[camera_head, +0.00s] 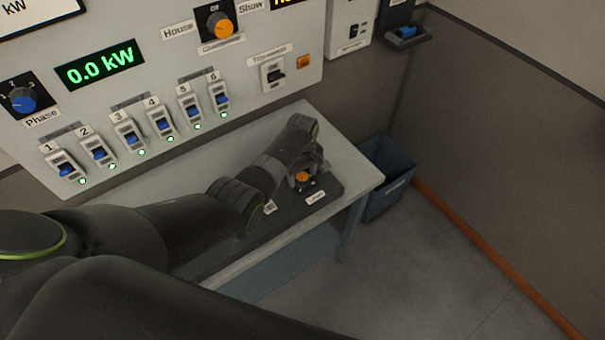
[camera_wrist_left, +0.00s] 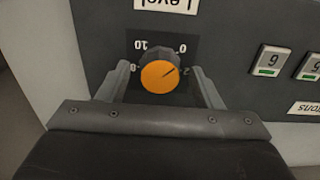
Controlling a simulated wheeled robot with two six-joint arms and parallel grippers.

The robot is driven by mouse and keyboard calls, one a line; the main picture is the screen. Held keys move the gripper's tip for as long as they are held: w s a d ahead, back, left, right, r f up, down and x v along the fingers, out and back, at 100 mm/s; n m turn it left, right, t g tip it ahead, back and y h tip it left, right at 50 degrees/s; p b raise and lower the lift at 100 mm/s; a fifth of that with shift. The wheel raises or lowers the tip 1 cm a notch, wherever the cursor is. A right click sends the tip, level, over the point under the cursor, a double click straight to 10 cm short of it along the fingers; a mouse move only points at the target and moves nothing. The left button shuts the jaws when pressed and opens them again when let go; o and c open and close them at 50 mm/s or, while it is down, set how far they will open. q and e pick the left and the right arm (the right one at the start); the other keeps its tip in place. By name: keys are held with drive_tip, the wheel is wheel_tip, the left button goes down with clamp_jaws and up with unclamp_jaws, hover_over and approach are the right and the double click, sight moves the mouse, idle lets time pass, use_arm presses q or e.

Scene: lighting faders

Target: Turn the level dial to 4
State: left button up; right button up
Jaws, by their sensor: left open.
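The level dial is an orange knob on a dark plate, seen in the head view (camera_head: 303,177) on the table's control panel and close up in the left wrist view (camera_wrist_left: 160,78). The wrist view shows it upside down, with the "Level" label (camera_wrist_left: 167,4) above. Its dark pointer line points up and right, toward the 2 side of the scale. My left gripper (camera_head: 310,168) is open at the dial. In the wrist view its fingers (camera_wrist_left: 162,84) stand on either side of the knob; I cannot tell whether they touch it. My right gripper is not in view.
Numbered buttons (camera_wrist_left: 267,60) lie beside the dial on the panel. A wall panel (camera_head: 200,60) with several blue-handled switches and a green 0.0 kW display (camera_head: 100,64) rises behind the table (camera_head: 345,172). A blue bin (camera_head: 385,170) stands right of the table. The floor at right is clear.

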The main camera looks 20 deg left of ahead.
use_arm(q)
drive_tip(key=c, duration=1)
drive_tip(key=shift+m, duration=0.3)
drive_tip(key=m+p, duration=0.1)
drive_tip(key=m, duration=0.2)
drive_tip(key=m+p, duration=0.1)
drive_tip(key=m, duration=1)
drive_tip(key=shift+p, duration=0.3)
drive_tip(key=m, duration=0.6)
drive_tip(key=shift+m, duration=0.3)
